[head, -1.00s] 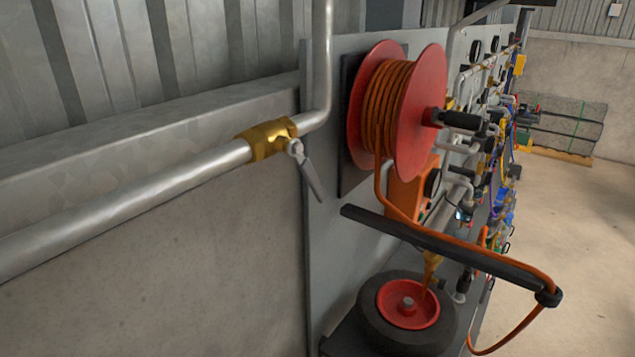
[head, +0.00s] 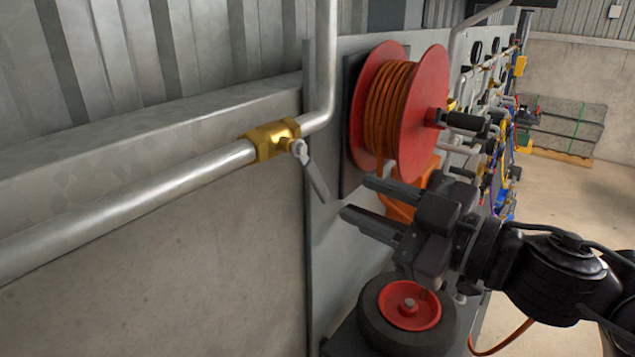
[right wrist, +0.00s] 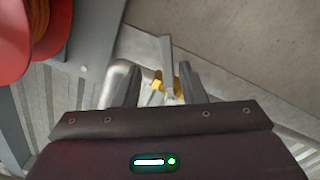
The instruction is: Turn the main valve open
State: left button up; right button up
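The main valve is a brass body (head: 271,140) on a thick silver pipe along the wall. Its grey lever handle (head: 312,172) hangs down and slants to the right in the head view. My right gripper (head: 354,199) is to the right of the handle and apart from it, with its two fingers parted and pointing left toward it. In the right wrist view the handle (right wrist: 166,55) stands between the open fingers, beyond their tips, with the brass body (right wrist: 172,86) behind it. Nothing is in the gripper. My left gripper is not in view.
A red hose reel (head: 421,110) with orange hose is mounted on a grey panel, just above my right gripper. A black wheel with a red hub (head: 409,306) lies below it. A vertical pipe (head: 325,60) rises right of the valve. Open floor lies at the right.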

aim_at(321, 186)
jog(key=shift+n+g, duration=0.4)
jog(key=x, duration=0.2)
jog(key=p+x, duration=0.1)
jog(key=x, duration=0.2)
jog(key=p+x, duration=0.1)
jog(key=x, duration=0.1)
jog(key=shift+s+a+r, duration=0.25)
jog(key=shift+a+r, duration=0.15)
jog(key=shift+a, duration=0.15)
grip_shut()
